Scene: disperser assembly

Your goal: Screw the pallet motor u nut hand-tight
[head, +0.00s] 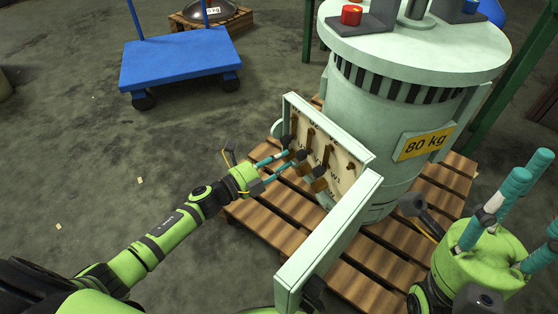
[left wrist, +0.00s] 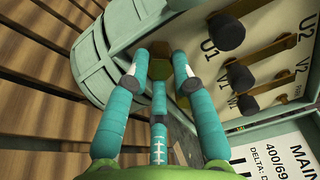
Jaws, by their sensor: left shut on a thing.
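The pallet motor (head: 400,110) is a pale green drum marked "80 kg", with an open terminal box (head: 330,240) on its side. Inside, a cream board (head: 343,176) bears brown bars and dark-capped posts; labels U1, V1, U2 and V2 show in the left wrist view.
The motor stands on a wooden pallet (head: 385,275). The box's raised walls stand close to my left fingers. A blue cart (head: 180,62) and a small pallet (head: 212,20) are at the back. The floor at left is mostly clear.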

